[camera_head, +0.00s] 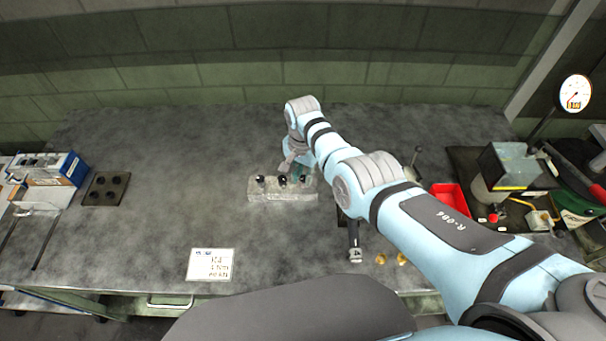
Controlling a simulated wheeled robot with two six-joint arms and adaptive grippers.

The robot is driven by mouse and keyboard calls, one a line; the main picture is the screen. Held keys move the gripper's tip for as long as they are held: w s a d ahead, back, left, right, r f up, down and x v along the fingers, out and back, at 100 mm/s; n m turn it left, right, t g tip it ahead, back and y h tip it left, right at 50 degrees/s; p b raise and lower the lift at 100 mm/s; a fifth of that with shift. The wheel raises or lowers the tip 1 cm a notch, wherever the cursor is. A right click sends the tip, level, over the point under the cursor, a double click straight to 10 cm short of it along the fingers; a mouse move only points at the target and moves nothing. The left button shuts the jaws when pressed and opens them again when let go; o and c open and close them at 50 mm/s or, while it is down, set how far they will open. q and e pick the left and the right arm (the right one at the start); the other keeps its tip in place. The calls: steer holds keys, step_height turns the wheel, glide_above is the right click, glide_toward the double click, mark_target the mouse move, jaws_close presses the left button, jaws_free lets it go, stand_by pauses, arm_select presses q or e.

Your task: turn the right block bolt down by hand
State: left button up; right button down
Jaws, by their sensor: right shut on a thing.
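A grey metal block (270,193) lies on the workbench near the middle of the head view. Dark bolt heads stand on its top: a left one (260,179), a middle one (283,180) and a right one (303,178). My right arm reaches in from the right, and its right gripper (295,168) points down at the right half of the block. It is shut on the right block bolt, though the fingertips are small and partly hidden by the wrist. I cannot tell how far the bolt sits in the block. My left gripper is not in view.
A white printed card (210,264) lies front left. A black plate with holes (106,188) and a blue-white box (48,169) are at left. A wrench-like tool (355,246), brass pieces (381,259), a red bin (450,199) and a gauge (575,92) are at right. The bench behind the block is clear.

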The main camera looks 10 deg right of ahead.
mark_target(303, 178)
steer(key=m, duration=0.4)
steer(key=shift+w+m, duration=0.2)
steer(key=shift+m, duration=0.1)
steer(key=m, duration=0.4)
steer(key=shift+w+m+b, duration=0.15)
steer(key=shift+m+b, duration=0.25)
steer(key=c, duration=1.4)
jaws_free()
steer(key=shift+c, duration=0.2)
step_height(303, 178, up, 12)
